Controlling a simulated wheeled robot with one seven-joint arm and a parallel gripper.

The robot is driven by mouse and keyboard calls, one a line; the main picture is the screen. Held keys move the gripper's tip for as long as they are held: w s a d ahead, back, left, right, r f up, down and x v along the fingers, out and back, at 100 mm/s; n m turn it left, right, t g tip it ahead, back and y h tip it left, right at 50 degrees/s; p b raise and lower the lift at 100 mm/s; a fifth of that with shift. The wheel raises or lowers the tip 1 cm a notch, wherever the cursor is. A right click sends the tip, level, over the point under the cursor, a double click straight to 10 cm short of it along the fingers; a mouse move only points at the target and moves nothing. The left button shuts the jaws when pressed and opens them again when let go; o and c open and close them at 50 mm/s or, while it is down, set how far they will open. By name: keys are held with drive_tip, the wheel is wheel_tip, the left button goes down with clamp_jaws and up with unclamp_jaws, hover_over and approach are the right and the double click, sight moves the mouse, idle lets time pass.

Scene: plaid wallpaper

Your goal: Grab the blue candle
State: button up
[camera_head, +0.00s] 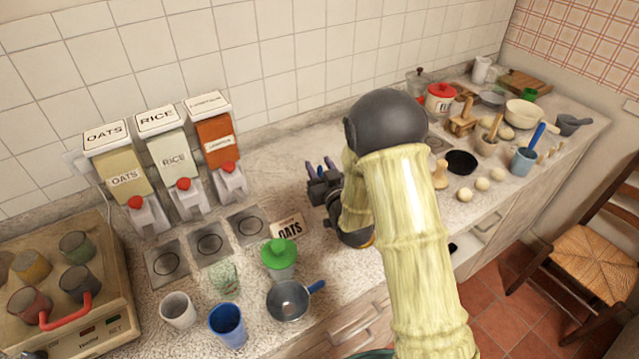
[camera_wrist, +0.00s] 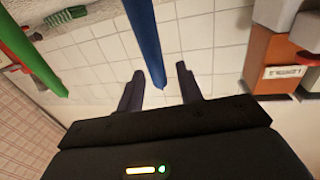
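The blue candle (camera_wrist: 146,38) is a long, slim blue stick in the wrist view. It runs down from the top edge, and its narrow end lies between my fingertips in the picture. My gripper (camera_wrist: 159,70) is open, with a visible gap on each side of the candle. I cannot tell how deep the candle sits between the fingers. In the head view my gripper (camera_head: 319,164) is above the counter, right of the dispensers. I cannot clearly make out the candle there.
A green stick (camera_wrist: 33,60) like the candle is at the left of the wrist view. Three dispensers (camera_head: 170,160) stand against the tiled wall. Cups, a blue-handled pan (camera_head: 290,300) and a green-topped jar (camera_head: 280,255) are near the front. Bowls and jars crowd the counter's right.

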drive_tip(key=shift+s, duration=0.1)
clamp_jaws()
idle(0.3)
wheel_tip(320, 180, up, 10)
drive_tip(key=shift+b, duration=0.45)
idle(0.6)
